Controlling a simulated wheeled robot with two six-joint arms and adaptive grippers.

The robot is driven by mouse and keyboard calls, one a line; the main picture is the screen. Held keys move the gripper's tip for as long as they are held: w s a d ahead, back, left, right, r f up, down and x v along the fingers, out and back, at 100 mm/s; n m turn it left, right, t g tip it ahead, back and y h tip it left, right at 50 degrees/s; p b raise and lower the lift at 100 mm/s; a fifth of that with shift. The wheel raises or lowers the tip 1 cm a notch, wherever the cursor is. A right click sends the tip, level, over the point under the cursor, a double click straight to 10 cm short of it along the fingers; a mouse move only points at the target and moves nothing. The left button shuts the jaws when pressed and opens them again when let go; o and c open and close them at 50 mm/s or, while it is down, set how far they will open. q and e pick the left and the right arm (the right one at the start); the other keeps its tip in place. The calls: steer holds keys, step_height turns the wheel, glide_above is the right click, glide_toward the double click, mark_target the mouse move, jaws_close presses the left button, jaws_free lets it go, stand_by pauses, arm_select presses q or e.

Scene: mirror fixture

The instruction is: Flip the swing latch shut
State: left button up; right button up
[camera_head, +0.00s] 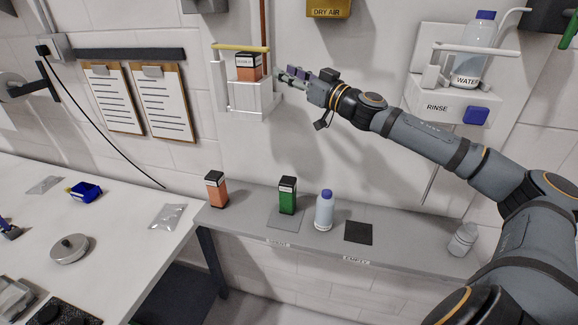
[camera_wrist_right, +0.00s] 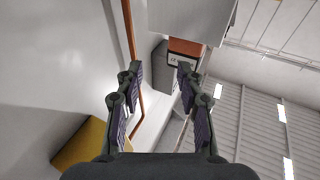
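A white wall fixture (camera_head: 250,102) holds an orange box with a dark top (camera_head: 247,68). A yellow bar (camera_head: 238,47), which may be the swing latch, runs across the fixture's top, just above the box; its exact pose is hard to tell. My right gripper (camera_head: 281,75) is just right of the fixture, pointing towards it. In the right wrist view my gripper (camera_wrist_right: 160,68) is open with nothing between its fingers; the orange box (camera_wrist_right: 185,47) lies beyond the fingertips, below a pale part of the fixture. I do not see my left gripper.
A reddish-brown pipe (camera_head: 263,25) runs down the wall behind the fixture. A yellow DRY AIR box (camera_head: 328,8) is above my gripper. The RINSE station (camera_head: 448,105) is to the right. The grey shelf (camera_head: 325,250) below holds another orange box (camera_head: 215,192), a green box (camera_head: 287,196) and bottles.

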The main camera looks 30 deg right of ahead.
steer(key=s+a+f+m+g+h, duration=0.1)
steer(key=f+m+h, duration=0.1)
steer(key=f, duration=1)
steer(key=s+a+f+m+g+h, duration=0.1)
steer(key=f+h, duration=0.3)
steer(key=f, duration=0.9)
steer(key=shift+s+a+f+m+g+h, duration=0.2)
steer(key=shift+s+m+g+h, duration=0.2)
steer(key=shift+s+g, duration=0.3)
steer(key=shift+w, duration=0.1)
